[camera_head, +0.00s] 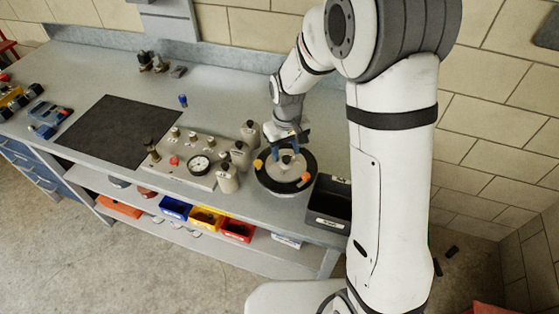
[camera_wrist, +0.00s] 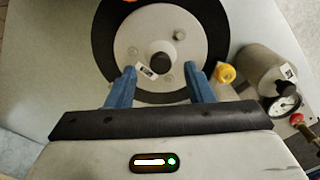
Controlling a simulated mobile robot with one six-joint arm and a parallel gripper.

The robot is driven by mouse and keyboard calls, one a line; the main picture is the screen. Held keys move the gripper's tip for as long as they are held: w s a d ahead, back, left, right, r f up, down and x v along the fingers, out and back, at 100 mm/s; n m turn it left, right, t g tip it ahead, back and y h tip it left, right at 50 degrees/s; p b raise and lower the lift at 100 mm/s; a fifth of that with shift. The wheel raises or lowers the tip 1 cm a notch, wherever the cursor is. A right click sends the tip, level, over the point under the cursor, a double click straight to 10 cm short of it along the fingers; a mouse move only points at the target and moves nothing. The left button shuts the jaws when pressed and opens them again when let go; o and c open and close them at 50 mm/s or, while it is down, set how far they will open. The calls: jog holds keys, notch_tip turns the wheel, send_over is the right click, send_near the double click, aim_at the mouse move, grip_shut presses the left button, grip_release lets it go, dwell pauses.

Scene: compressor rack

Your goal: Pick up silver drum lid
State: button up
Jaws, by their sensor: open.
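The silver drum lid (camera_wrist: 142,50) is a round pale metal disc with a dark central knob (camera_wrist: 161,63), a small label and several bolts. It lies on a round black base (camera_wrist: 108,45). In the head view the lid (camera_head: 285,172) shows near the right end of the bench, partly hidden by my gripper (camera_head: 287,143). In the wrist view my gripper (camera_wrist: 165,72) is open, with its two blue fingers apart and the knob between and just beyond their tips. I cannot tell whether the fingers touch the lid.
A black bin (camera_head: 330,203) stands right of the black base. Silver canisters (camera_head: 228,178) and a panel with a gauge (camera_head: 199,165) stand close on its left. Orange and yellow knobs (camera_wrist: 226,73) sit at the base's rim. A dark mat (camera_head: 118,130) lies further left.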

jog(key=shift+f, duration=0.8)
jog(key=shift+c, duration=0.2)
grip_shut()
